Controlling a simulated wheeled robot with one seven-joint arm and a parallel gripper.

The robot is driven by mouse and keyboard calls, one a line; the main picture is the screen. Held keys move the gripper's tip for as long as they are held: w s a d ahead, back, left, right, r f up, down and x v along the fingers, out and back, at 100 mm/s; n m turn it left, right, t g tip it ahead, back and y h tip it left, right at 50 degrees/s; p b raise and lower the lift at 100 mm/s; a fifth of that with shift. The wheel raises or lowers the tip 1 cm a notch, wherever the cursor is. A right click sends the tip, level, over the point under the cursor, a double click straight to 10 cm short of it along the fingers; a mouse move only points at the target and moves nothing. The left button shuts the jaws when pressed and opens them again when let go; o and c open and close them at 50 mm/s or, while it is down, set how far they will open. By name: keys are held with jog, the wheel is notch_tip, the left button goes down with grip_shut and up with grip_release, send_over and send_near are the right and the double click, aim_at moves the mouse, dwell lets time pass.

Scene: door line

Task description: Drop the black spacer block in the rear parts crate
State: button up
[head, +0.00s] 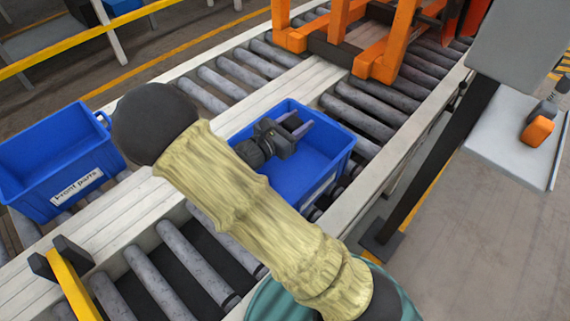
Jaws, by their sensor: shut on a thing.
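My gripper (298,126) is over the open blue crate (332,147) in the middle of the head view, at or just above its opening. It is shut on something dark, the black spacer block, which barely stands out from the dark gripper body. How far the block is above the crate floor cannot be told. The crate's label is turned edge-on and unreadable. My forearm in a yellowish sleeve hides the crate's near left part. A second blue crate (50,190), labelled "Front parts", is at the left.
Both crates are on a roller conveyor (225,88) with pale rails. An orange frame (385,55) stands on the rollers behind. A yellow bar (78,290) crosses at front left. At right, a dark post (425,165) stands near a pale tray (510,150) holding an orange and dark item (538,130).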

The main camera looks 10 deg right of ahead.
jog(key=shift+f, duration=0.1)
jog(key=o, duration=1.1)
jog(key=p+v, duration=0.1)
jog(key=v, duration=1.6)
jog(key=shift+s+a+p, duration=0.15)
jog(key=shift+a+p, duration=0.05)
jog(key=shift+p, duration=0.15)
jog(key=shift+f, duration=0.1)
